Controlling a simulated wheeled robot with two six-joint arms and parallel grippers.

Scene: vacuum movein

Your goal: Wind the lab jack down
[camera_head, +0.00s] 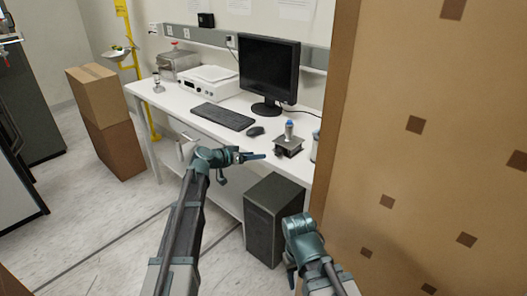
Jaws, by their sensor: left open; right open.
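The lab jack (289,146) is a small dark stand on the white bench, right of the mouse. A small blue-capped bottle (289,131) stands upright on its top plate. The jack's height and its knob are too small to make out clearly. My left gripper (256,157) is open and empty, in front of the bench and left of the jack, apart from it in the picture. My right gripper (291,272) is low in front of the dark cabinet, well below the jack, and only partly seen.
A large brown patterned panel (430,160) fills the right side. The bench (150,98) holds a monitor (268,68), keyboard (222,116), mouse (256,131) and a white instrument (208,82). A dark cabinet (262,222) stands below the bench. Cardboard boxes (108,120) and open floor lie left.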

